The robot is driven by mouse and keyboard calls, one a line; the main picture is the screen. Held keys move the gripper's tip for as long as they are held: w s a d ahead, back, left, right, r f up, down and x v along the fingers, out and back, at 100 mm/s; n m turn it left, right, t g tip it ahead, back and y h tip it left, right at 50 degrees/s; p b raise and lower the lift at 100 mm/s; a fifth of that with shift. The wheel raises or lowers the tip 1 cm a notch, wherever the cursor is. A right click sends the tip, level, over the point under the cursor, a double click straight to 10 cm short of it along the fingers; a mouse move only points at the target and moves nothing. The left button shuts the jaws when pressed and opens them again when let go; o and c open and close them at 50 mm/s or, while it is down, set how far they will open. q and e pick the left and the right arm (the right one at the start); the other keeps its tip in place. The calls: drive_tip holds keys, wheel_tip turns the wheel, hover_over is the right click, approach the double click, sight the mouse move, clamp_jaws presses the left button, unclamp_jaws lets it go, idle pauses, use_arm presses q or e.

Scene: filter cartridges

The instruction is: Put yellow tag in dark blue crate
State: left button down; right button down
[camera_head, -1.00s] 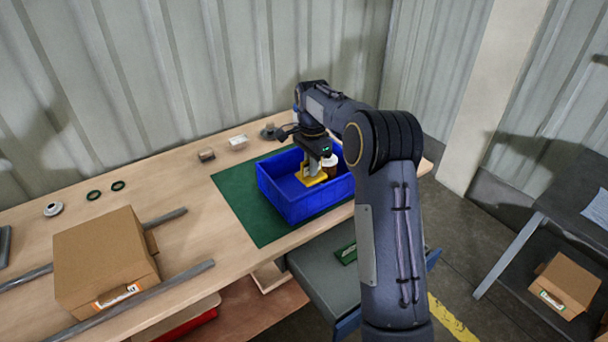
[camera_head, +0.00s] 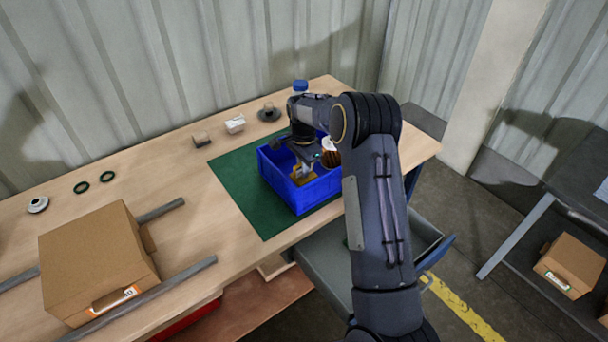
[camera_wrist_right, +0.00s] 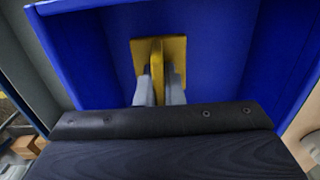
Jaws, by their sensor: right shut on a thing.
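The dark blue crate (camera_head: 302,204) stands on the green mat at the right part of the workbench; its wall also shows in the right wrist view (camera_wrist_right: 85,55). The yellow tag (camera_head: 303,178) is inside the crate, low between its walls. In the right wrist view the tag (camera_wrist_right: 172,55) is a flat plate with an upright rib. My right gripper (camera_head: 304,168) reaches down into the crate, and its fingers (camera_wrist_right: 160,90) are shut on the rib. Whether the tag touches the crate floor is hard to tell. My left gripper is not in view.
A brown ribbed cartridge (camera_head: 330,153) with a white top stands at the crate's right side. A cardboard box (camera_head: 95,255) lies across grey rails at left. Small parts and black rings (camera_head: 81,188) sit along the back. The green mat (camera_head: 232,185) is bare left of the crate.

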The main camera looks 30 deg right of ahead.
wheel_tip(320, 180, down, 4)
drive_tip(key=shift+r+p, duration=0.15)
drive_tip(key=shift+p, duration=0.2)
drive_tip(key=c, duration=2)
unclamp_jaws()
drive_tip(key=o, duration=0.5)
drive_tip(key=shift+c, duration=0.2)
